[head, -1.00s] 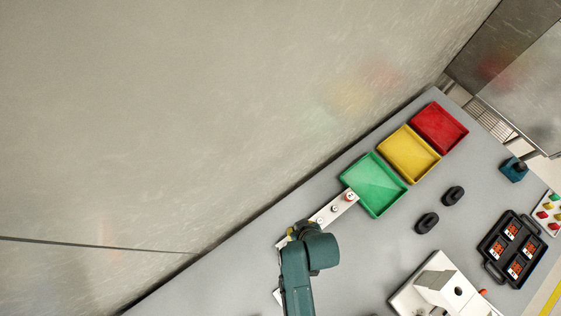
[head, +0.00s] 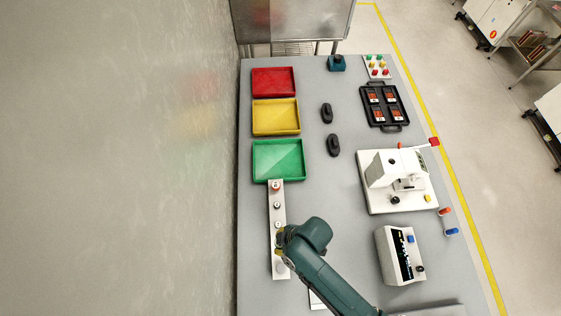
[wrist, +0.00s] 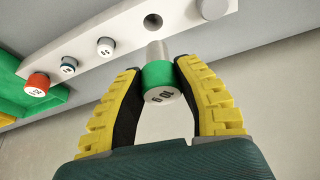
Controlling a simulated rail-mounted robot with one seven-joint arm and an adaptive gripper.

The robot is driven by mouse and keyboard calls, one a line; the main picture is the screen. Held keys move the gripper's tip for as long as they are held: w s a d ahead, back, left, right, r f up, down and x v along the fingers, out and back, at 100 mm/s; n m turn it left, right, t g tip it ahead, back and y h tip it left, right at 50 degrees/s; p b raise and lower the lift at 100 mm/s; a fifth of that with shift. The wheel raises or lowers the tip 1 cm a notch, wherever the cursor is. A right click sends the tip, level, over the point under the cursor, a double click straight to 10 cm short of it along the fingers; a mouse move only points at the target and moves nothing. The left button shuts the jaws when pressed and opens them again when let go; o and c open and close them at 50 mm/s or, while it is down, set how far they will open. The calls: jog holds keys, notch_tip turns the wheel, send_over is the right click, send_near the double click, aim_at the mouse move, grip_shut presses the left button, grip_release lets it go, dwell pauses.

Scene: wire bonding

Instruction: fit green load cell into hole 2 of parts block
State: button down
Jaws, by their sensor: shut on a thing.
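The green load cell (wrist: 160,78) is between the yellow-padded fingers of my gripper (wrist: 158,68) in the wrist view, its silver end pointing at the parts block (wrist: 120,50). The gripper is shut on its green band. The parts block is a long pale strip with an empty dark hole (wrist: 152,21) just beyond the silver end. I cannot tell whether the silver end touches the block. In the head view, the parts block (head: 272,208) lies along the table's left side. My gripper (head: 282,242) is over its lower half; the load cell is hidden there.
Capped pieces stand in the block, including a red-orange one (wrist: 36,85) at one end; a silver piece (wrist: 213,8) is beyond the hole. Green (head: 279,160), yellow (head: 276,117) and red (head: 273,82) trays are above the block. A white machine (head: 385,200) stands right.

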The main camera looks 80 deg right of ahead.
notch_tip(320, 180, down, 4)
jog(key=shift+f+b, duration=0.1)
jog(key=shift+b, duration=1)
jog(key=shift+p, duration=0.9)
dwell(0.4)
jog(key=shift+f+b, duration=1.3)
jog(key=shift+f, duration=0.55)
jog(key=c, duration=0.7)
grip_release()
jog(key=v, duration=1.2)
